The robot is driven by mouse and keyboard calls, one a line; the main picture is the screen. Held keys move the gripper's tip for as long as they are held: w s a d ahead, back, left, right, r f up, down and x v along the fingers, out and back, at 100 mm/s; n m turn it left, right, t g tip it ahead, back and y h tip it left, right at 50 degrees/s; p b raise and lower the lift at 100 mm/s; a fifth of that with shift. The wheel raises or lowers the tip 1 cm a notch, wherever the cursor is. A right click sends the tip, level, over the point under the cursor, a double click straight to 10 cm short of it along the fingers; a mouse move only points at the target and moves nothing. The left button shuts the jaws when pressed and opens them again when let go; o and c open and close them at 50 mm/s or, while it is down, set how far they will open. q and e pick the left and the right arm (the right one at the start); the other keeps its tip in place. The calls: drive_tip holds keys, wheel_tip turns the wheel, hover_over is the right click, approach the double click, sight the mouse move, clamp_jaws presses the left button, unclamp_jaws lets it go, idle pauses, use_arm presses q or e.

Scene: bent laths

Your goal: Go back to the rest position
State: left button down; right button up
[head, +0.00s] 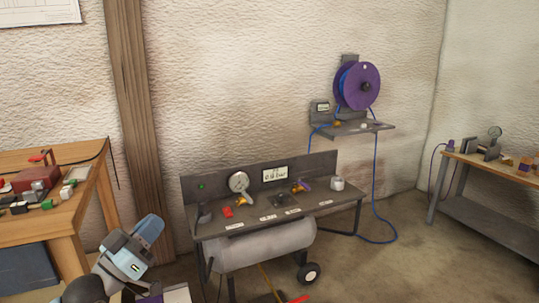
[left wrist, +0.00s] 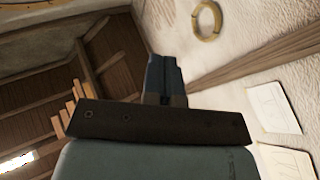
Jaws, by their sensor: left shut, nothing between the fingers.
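My left arm comes in at the lower left of the head view. Its gripper (head: 150,228) is raised clear of the wooden bench and the compressor stand, and touches neither. In the left wrist view the two dark fingers (left wrist: 164,72) lie together with nothing between them. That camera faces the upper wall and the roof timbers. My right gripper is in neither view.
A wooden bench (head: 88,152) with small parts stands at the left. A compressor stand (head: 215,228) with gauge and wheel is in the middle. A purple hose reel (head: 350,95) hangs above it, its blue hose (head: 376,185) reaching the floor. Another bench (head: 470,157) stands right.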

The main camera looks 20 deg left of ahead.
use_arm(q)
drive_tip(key=s+d+f+m+g+h, duration=0.2)
drive_tip(key=s+d+f+m+g, duration=0.15)
drive_tip(key=s+d+f, duration=0.55)
drive_tip(key=s+d+f+m+g+h, duration=0.1)
drive_tip(key=s+d+f+m+g, duration=0.35)
drive_tip(key=d, duration=0.75)
drive_tip(key=d+r+n+t+y+p, duration=0.1)
drive_tip(key=d+r+n+t+p, duration=0.1)
drive_tip(key=d+r+n+t, duration=0.45)
drive_tip(key=s+a+r+g+y+p, duration=0.2)
drive_tip(key=a+g+y+p, duration=0.1)
drive_tip(key=p, duration=1.5)
drive_tip(key=s+a+r+n+g+y+p, duration=0.1)
drive_tip(key=a+g+p, duration=0.5)
drive_tip(key=p, duration=1.3)
drive_tip(key=shift+s+a+r+y, duration=0.35)
drive_tip(key=shift+s+a+y, duration=0.45)
drive_tip(key=shift+y, duration=0.3)
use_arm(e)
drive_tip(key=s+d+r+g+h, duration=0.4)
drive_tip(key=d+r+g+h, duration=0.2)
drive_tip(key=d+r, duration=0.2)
